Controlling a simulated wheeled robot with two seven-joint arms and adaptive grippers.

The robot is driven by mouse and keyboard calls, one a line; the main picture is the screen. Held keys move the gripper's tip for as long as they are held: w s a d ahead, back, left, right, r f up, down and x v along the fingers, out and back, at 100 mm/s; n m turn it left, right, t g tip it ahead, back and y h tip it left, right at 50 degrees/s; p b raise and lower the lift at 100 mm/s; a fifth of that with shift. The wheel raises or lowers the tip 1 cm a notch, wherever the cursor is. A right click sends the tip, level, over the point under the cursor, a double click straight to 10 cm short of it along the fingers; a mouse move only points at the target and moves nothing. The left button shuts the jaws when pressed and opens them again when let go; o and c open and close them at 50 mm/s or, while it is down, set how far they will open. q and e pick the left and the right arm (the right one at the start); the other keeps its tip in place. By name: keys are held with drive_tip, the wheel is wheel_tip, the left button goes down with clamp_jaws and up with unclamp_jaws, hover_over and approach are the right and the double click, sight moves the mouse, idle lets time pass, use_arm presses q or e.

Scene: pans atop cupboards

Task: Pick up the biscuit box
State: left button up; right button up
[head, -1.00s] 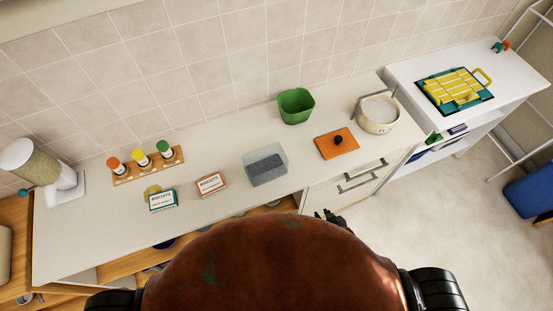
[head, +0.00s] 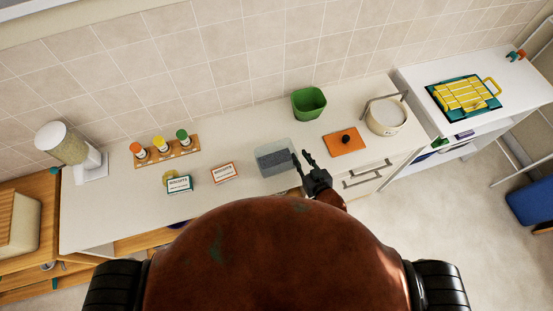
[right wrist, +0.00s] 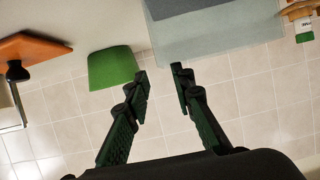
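Two small boxes labelled BISCUITS are on the white countertop in the head view. One biscuit box has teal edges (head: 179,185), and the other has orange-red edges (head: 224,173). My right gripper (head: 301,155) is open and empty by the grey see-through bin, to the right of both boxes. In the right wrist view the fingers of my right gripper (right wrist: 159,72) are apart with nothing between them, and neither biscuit box shows there. My left gripper is not in view.
The grey see-through bin (head: 261,161) stands between my right gripper and the boxes. A green tub (head: 308,103), an orange board (head: 345,142) and a flour bowl (head: 385,117) are to the right. A jar rack (head: 167,154) stands behind the boxes. Counter left of them is clear.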

sight(294, 148)
drive_tip(key=x, duration=0.7)
drive_tip(key=shift+c, duration=0.4)
clamp_jaws()
idle(0.3)
